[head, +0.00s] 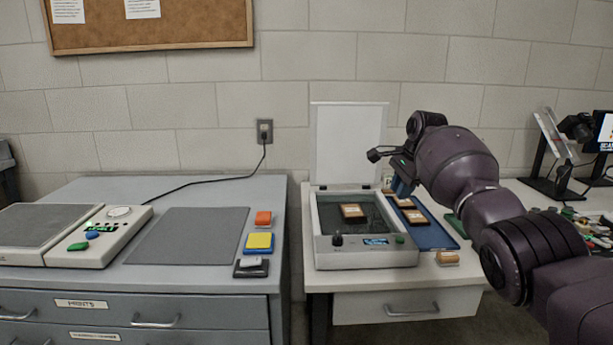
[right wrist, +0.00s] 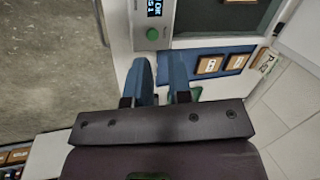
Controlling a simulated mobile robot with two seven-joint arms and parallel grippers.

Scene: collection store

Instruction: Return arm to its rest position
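My right arm (head: 462,170) comes in from the right and reaches over the right-hand table. My right gripper (head: 402,186) points down above the blue tray (head: 436,236), beside the open-lidded grey device (head: 366,257). In the right wrist view the two blue fingers of the right gripper (right wrist: 161,78) stand apart with nothing seen between them. A brown-framed tile (head: 352,210) lies inside the device. Two similar tiles lie in the blue tray, and they also show in the right wrist view, one at left (right wrist: 210,65) and one at right (right wrist: 236,62). My left gripper is not in view.
The device's raised white lid (head: 349,143) stands close to the left of my right gripper. A small wooden stamp-like block (head: 447,258) sits at the table's front. A grey cabinet (head: 262,205) with a scale stands left, across a gap. Monitor stands and clutter are at right.

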